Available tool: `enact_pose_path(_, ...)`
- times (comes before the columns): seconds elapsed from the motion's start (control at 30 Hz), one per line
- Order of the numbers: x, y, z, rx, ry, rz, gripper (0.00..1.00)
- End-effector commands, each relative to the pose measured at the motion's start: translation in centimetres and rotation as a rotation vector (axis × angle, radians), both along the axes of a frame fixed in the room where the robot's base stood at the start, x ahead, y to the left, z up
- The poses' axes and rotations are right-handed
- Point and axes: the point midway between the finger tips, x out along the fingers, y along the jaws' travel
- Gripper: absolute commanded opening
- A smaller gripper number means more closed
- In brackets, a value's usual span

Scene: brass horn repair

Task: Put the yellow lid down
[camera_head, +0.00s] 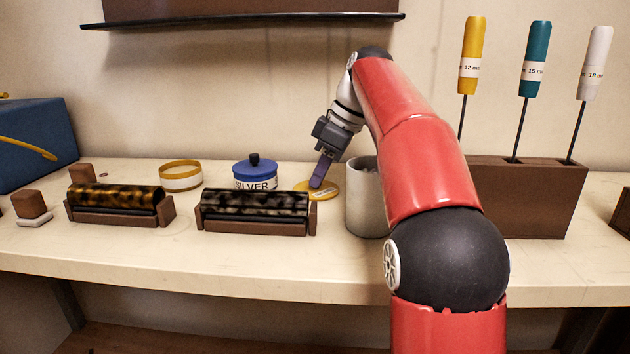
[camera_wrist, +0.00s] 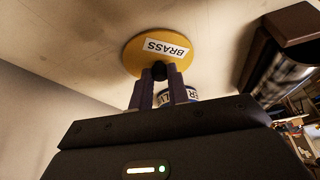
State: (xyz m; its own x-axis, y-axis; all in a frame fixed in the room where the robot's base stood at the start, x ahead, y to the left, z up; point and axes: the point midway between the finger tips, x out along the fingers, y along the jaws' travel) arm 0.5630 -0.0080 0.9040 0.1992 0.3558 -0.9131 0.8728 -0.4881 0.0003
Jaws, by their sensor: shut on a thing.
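The yellow lid (camera_wrist: 160,62) is a flat disc with a white label reading BRASS and a dark knob at its middle. In the wrist view my gripper (camera_wrist: 160,72) is shut on the knob. In the head view the lid (camera_head: 300,188) is low over the bench, right of the blue-lidded jar, and my gripper (camera_head: 319,180) reaches it from above right. The dark roller stand hides part of the lid's near side. I cannot tell whether the lid touches the bench.
An open yellow-rimmed jar (camera_head: 181,176) and the blue-lidded SILVER jar (camera_head: 255,172) stand to the left. Two roller stands (camera_head: 118,204) (camera_head: 254,212) sit in front. A grey cup (camera_head: 365,198) stands close right of the lid. A wooden holder (camera_head: 525,195) carries three handled tools.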

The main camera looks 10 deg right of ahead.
Motion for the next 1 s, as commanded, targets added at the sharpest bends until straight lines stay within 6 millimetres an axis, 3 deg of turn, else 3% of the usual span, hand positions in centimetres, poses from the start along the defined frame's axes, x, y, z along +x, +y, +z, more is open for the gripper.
enact_pose_path(0.27,0.0,0.0,-0.1,0.000,0.000,0.000,0.00)
enact_pose_path(0.3,0.0,0.0,-0.1,0.000,0.000,0.000,0.20)
enact_pose_path(0.47,0.0,0.0,-0.1,-0.001,0.000,0.000,0.39)
enact_pose_path(0.77,0.0,0.0,0.3,0.000,0.000,0.000,0.39)
enact_pose_path(1.0,-0.6,-1.2,3.7,0.000,-0.003,-0.002,0.39)
